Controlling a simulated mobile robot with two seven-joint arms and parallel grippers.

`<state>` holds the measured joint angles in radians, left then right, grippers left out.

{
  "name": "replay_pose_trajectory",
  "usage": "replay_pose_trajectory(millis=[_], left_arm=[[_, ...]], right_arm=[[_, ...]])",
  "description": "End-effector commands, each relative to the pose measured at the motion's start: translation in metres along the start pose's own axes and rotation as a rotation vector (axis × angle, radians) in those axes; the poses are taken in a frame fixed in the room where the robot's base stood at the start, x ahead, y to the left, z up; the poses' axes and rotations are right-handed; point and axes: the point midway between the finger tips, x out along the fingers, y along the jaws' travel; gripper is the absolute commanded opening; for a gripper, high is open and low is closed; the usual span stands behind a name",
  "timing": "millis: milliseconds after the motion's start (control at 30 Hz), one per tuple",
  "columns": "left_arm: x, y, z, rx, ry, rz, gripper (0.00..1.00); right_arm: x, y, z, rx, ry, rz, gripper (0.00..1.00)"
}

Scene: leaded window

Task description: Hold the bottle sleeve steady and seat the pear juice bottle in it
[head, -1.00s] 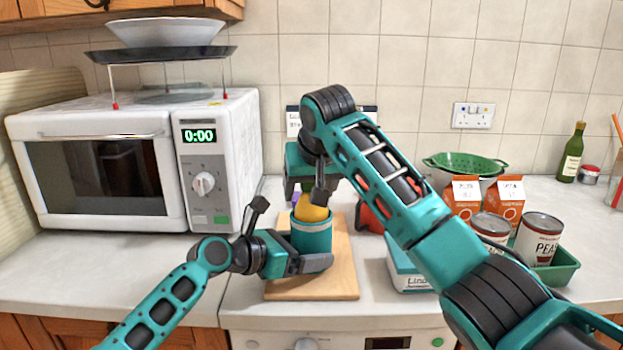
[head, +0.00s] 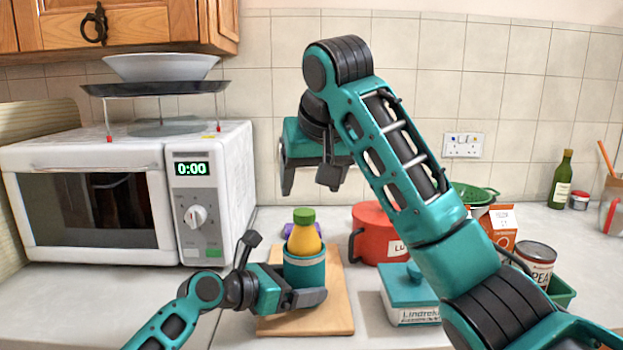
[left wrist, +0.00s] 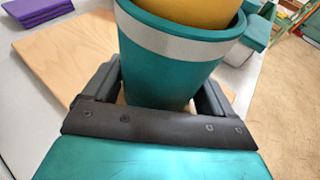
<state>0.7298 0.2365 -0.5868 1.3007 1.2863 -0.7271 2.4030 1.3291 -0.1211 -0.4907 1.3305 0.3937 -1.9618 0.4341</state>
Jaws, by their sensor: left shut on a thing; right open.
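The pear juice bottle (head: 304,236), yellow with a green cap, stands upright inside the teal bottle sleeve (head: 304,271). The sleeve has a pale band and stands on the wooden board (head: 337,313). My left gripper (head: 305,298) is shut on the sleeve low down; in the left wrist view its fingers lie on both sides of the sleeve (left wrist: 168,70), with the yellow bottle (left wrist: 195,10) inside the rim. My right gripper (head: 312,190) is open and empty above the bottle, clear of its cap. How deep the bottle's base sits is hidden by the sleeve.
A red pot (head: 375,235) and a teal-lidded box (head: 409,292) stand right of the board. A purple thing (head: 292,230) lies behind the sleeve. The microwave (head: 130,195) is at left. Cartons and cans (head: 535,262) stand at right.

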Motion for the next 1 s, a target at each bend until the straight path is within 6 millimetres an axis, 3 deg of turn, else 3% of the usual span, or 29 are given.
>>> replay_pose_trajectory(millis=[133,167,300,667,1000], left_arm=[[0.0,0.0,0.0,0.0,0.0,-0.001,0.69],[0.0,0.0,0.0,0.0,0.0,-0.001,0.87],[0.0,0.0,0.0,0.0,0.0,-0.001,1.0],[-0.008,0.001,-0.001,0.0,0.0,0.001,1.0],[-0.071,0.001,-0.002,0.001,0.002,0.002,1.0]], right_arm=[[0.0,0.0,0.0,0.0,0.0,0.0,0.7],[0.0,0.0,0.0,0.0,0.0,0.0,0.7],[0.0,0.0,0.0,0.0,0.0,0.0,0.7],[0.001,0.0,0.0,0.0,0.0,0.0,0.7],[0.001,0.0,0.0,0.0,0.0,0.0,0.7]])
